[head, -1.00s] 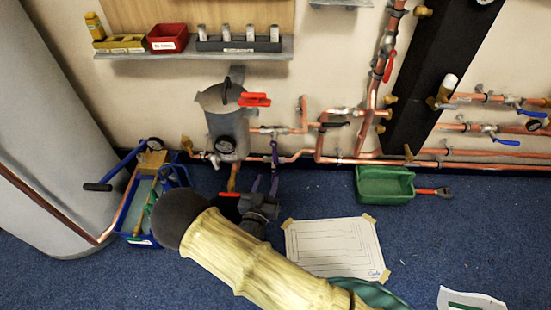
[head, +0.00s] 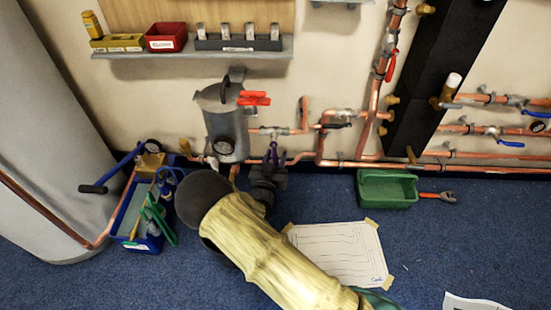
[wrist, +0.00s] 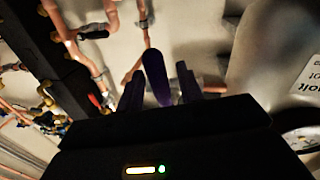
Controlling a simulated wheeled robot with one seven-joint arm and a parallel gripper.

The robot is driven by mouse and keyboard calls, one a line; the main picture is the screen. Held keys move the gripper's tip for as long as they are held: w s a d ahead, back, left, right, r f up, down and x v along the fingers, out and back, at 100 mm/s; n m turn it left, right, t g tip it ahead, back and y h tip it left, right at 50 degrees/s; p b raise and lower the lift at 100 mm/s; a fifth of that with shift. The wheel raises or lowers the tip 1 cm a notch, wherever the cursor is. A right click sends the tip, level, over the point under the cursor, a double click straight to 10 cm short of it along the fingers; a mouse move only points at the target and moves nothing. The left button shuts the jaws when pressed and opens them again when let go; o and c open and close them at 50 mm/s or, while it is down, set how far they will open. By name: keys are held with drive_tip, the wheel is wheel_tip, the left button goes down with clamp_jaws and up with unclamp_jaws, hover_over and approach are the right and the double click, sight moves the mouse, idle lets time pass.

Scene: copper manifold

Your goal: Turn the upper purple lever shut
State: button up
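A purple lever (wrist: 157,78) shows in the wrist view as a rounded upright bar between the two fingers of my gripper (wrist: 160,90). The fingers stand apart on either side of it; a small gap shows on the right, and contact on the left is unclear. In the head view the lever (head: 273,149) is a small purple piece on the lower copper pipe, right of the grey canister. My gripper (head: 275,159) reaches it from below, and its fingers partly hide it. I cannot make out a second purple lever or the lever's valve body.
Copper pipes (head: 303,115) run on the wall to the right. A blue crate (head: 135,243), green tray (head: 388,189) and paper sheet (head: 338,252) are on the blue floor.

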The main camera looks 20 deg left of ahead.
clamp_jaws()
drive_tip(key=shift+a+r+m+p, duration=0.1)
drive_tip(key=shift+a+m+p, duration=0.05)
drive_tip(key=shift+m+p, duration=0.25)
drive_tip(key=shift+s+a+m, duration=0.15)
drive_tip(key=shift+a+m, duration=0.15)
drive_tip(key=shift+m, duration=0.1)
drive_tip(key=shift+o, duration=0.3)
unclamp_jaws()
drive_tip(key=shift+s, duration=0.1)
